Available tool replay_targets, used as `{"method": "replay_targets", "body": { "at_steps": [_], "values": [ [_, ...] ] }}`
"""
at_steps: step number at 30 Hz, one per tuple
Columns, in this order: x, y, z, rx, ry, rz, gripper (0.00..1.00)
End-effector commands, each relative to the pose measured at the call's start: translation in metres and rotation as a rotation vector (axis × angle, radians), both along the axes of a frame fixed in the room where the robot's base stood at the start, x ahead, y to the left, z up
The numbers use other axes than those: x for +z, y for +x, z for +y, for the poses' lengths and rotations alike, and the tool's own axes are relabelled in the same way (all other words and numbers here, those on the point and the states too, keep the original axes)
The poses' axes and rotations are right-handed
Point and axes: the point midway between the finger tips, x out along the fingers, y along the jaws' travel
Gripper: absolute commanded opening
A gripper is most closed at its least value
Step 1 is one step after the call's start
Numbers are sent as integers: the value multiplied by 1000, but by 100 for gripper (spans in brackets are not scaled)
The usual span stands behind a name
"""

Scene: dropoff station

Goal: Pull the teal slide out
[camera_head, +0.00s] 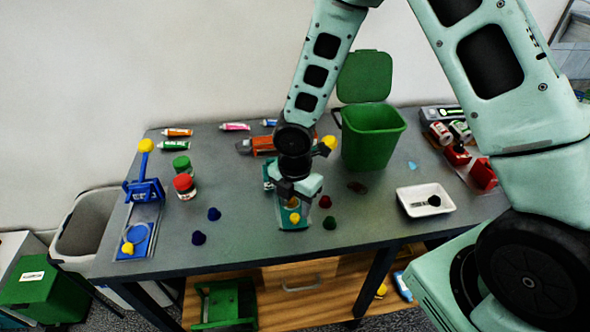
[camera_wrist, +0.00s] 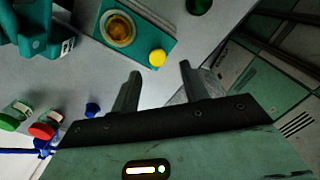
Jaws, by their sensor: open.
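The teal slide (camera_wrist: 150,22) is a flat teal plate with a round amber recess and a yellow knob (camera_wrist: 157,57) at its near end. In the head view the slide (camera_head: 303,224) lies near the table's front edge, partly hidden under my gripper (camera_head: 292,203). The teal upright body of the device (camera_wrist: 35,30) stands at the upper left of the wrist view. My gripper (camera_wrist: 160,72) is open and empty. In the wrist view its fingertips appear either side of the knob, which shows just beyond them. I cannot tell how far apart in height they are.
A blue press (camera_head: 145,190) stands at the left, by red and green jars (camera_head: 184,186). Small coloured pieces lie around the slide, including a blue one (camera_head: 198,238) and a green one (camera_head: 329,223). A green bin (camera_head: 374,137) and white tray (camera_head: 410,193) are right.

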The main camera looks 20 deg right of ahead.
Motion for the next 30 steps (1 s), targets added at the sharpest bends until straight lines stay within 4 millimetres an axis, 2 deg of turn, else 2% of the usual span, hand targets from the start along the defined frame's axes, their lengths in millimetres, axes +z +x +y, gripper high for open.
{"method": "replay_targets", "body": {
  "at_steps": [1,9,15,21,30],
  "values": [
    [14,1,-1,-3,2,-5,45],
    [78,0,-1,-3,0,-4,45],
    [114,0,0,-1,0,-1,45],
    [131,-1,0,0,-1,1,45],
    [133,-1,0,1,0,2,45]
  ]
}}
